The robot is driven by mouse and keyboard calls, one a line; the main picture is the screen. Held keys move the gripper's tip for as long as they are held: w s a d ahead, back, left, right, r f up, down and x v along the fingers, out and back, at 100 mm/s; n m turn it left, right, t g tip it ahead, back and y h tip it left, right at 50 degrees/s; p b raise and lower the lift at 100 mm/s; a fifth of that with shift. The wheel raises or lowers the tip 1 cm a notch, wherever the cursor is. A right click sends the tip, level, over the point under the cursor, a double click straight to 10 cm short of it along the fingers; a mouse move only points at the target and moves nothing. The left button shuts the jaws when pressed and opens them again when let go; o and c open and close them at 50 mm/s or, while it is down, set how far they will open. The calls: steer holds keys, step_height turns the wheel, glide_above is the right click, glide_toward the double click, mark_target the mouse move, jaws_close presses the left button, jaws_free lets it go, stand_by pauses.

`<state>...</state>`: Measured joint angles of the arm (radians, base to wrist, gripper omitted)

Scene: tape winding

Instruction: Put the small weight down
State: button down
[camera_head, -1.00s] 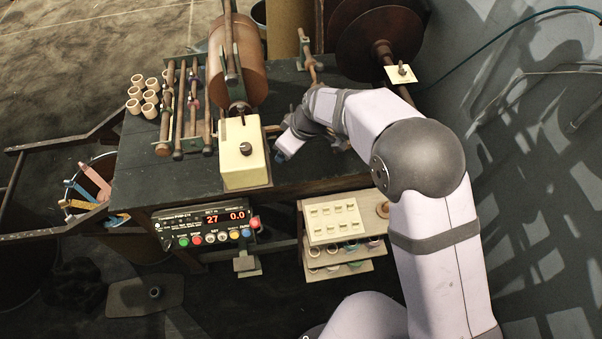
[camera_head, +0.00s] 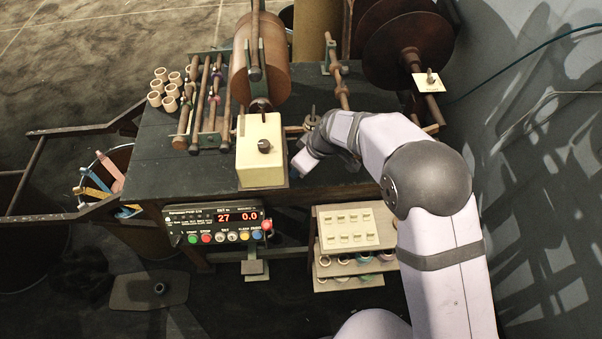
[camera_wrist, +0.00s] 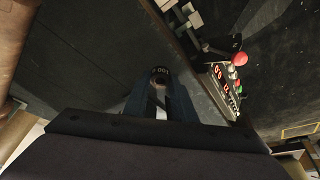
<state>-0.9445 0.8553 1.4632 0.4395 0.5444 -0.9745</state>
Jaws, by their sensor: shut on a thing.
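The small weight (camera_wrist: 161,72) shows in the wrist view between my fingertips, as a dark round end with a pale "100" marking. My gripper (camera_wrist: 160,90) is shut on it, with one blue-grey finger on either side. Dark bench top lies behind it; I cannot tell whether the weight touches it. In the head view my gripper (camera_head: 303,166) is low over the bench, just right of the cream box with a dark knob (camera_head: 262,165). The weight cannot be made out in that view.
The dark bench (camera_head: 190,180) has free room at its front left. Rollers (camera_head: 205,105) and pale cores (camera_head: 167,88) stand at the back left. A control panel (camera_head: 218,224) hangs at the front edge. A rack (camera_head: 345,228) stands below, front right. A thin post (camera_head: 312,118) rises behind my gripper.

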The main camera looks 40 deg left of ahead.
steer(key=shift+f, duration=1.1)
steer(key=shift+b, duration=0.35)
steer(key=shift+f, duration=0.1)
steer(key=c, duration=1.5)
jaws_free()
steer(key=shift+r, duration=0.25)
steer(key=b+v, duration=0.2)
steer(key=v, duration=0.9)
steer(key=shift+d+r, duration=0.25)
steer(key=shift+r, duration=0.1)
